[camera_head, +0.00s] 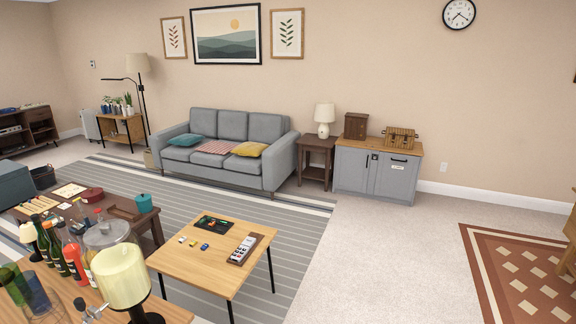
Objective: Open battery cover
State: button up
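No battery cover can be told for certain at this distance. A white device-like object with dark spots (244,248) lies on a brown tray (262,238) on the light wooden table (178,262). Several small yellow, blue and white items (193,243) lie loose to its left; they are too small to identify. A dark tray with green and orange pieces (215,224) lies behind them. My gripper is not in view.
A counter with bottles (72,258), a glass jar (106,236) and a lamp (122,277) fills the lower left. A dark coffee table (150,224) stands behind it. A grey sofa (222,173) and a grey cabinet (352,178) line the back wall. Carpet right of the wooden table is clear.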

aim_at(250, 241)
jog(key=i+u, duration=0.15)
jog(key=i, duration=0.3)
jog(key=i+l+u, duration=0.1)
jog(key=i, duration=0.4)
jog(key=i+l+u, duration=0.15)
jog(key=i, duration=0.3)
jog(key=i+l+u, duration=0.15)
jog(key=i, duration=0.3)
jog(key=i+l+u, duration=1.2)
jog(key=k+l, duration=0.05)
